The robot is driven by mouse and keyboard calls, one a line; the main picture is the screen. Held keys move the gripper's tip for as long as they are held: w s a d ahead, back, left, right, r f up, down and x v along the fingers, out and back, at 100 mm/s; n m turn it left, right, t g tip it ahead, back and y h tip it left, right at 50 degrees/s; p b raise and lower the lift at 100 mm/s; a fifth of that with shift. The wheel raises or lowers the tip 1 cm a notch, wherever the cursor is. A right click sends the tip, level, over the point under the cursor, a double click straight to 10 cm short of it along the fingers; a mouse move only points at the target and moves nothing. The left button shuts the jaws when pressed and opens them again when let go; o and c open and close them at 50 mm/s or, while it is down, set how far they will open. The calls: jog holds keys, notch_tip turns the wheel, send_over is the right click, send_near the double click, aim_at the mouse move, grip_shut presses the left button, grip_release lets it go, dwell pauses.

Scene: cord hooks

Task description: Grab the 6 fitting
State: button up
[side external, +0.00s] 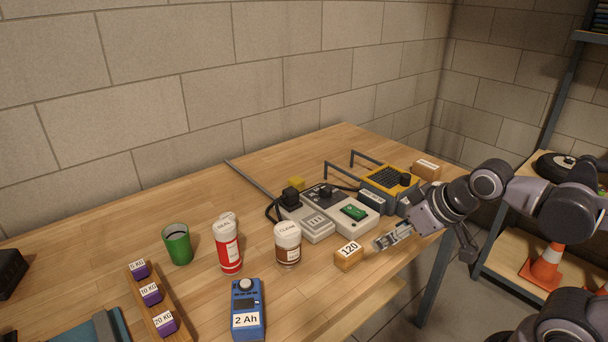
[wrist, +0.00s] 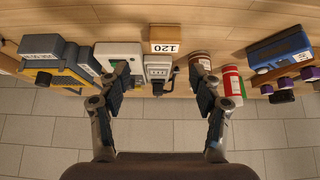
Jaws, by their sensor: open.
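I cannot make out a fitting marked 6 in either view. My gripper (side external: 393,237) is over the right front edge of the workbench, just right of a wooden block marked 120 (side external: 348,257). In the wrist view my gripper (wrist: 160,72) has its two fingers spread wide apart with nothing between them. The 120 block also shows in the wrist view (wrist: 170,48), beyond the fingertips. A wooden block at the back right (side external: 425,170) bears a label too small to read.
On the wooden bench (side external: 130,235) stand a green cup (side external: 177,245), a red-white can (side external: 227,248), a brown jar (side external: 287,250), a blue 2 Ah battery (side external: 248,310) and purple KG weights (side external: 151,294). Grey devices (side external: 310,220) and a yellow-black unit (side external: 388,182) crowd the right.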

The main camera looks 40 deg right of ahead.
jog(key=w+a+r, duration=0.2)
jog(key=w+r, duration=0.3)
jog(key=w, duration=0.3)
jog(key=m+g, duration=0.1)
jog(key=g, duration=0.2)
send_over(228, 217)
jog(key=s, duration=0.4)
notch_tip(228, 217, down, 6)
jog(key=r, duration=0.1)
jog(key=x, duration=1.1)
jog(key=shift+w, duration=0.25)
jog(key=shift+c, duration=0.3)
jog(key=c, duration=1.3)
